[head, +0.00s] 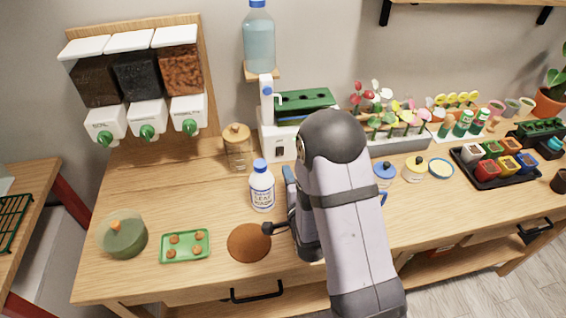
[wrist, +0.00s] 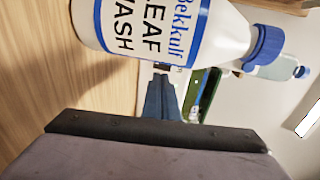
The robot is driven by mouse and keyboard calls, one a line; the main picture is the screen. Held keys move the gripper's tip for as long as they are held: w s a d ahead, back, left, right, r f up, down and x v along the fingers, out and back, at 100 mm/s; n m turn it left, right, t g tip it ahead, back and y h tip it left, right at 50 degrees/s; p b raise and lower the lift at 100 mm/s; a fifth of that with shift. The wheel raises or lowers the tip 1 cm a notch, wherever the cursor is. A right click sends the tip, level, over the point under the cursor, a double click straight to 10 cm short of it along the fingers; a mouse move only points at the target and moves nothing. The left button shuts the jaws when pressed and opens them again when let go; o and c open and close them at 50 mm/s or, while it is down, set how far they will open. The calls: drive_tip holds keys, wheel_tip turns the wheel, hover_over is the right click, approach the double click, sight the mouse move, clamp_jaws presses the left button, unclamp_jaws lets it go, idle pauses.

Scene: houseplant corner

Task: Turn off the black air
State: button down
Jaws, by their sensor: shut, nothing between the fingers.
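I cannot make out a black air device in either view; my arm hides part of the table's middle. A white machine (head: 279,147) with a small dark switch-like mark on its front stands against the wall, under a green tray. My gripper (head: 289,175) has blue fingers and is largely hidden behind my arm in the head view. In the wrist view the fingers (wrist: 161,97) are together and empty, pointing toward the green tray (wrist: 205,90). A white leaf wash bottle (head: 262,186) with a blue cap stands upright just left of my gripper; it also fills the top of the wrist view (wrist: 160,28).
A glass jar (head: 238,148) stands left of the machine. Small jars (head: 384,172) and a black pot tray (head: 487,166) occupy the right.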

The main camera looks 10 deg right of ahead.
sight(281, 149)
drive_tip(key=shift+w+p, duration=1.35)
drive_tip(key=shift+w, duration=2.2)
drive_tip(key=shift+w+b, duration=0.35)
drive_tip(key=shift+b, duration=0.15)
drive_tip(key=shift+r, duration=0.15)
drive_tip(key=shift+s, duration=0.1)
drive_tip(key=s+r+p, duration=0.4)
drive_tip(key=s+p, duration=0.4)
drive_tip(key=s, duration=0.5)
drive_tip(key=shift+r, duration=0.4)
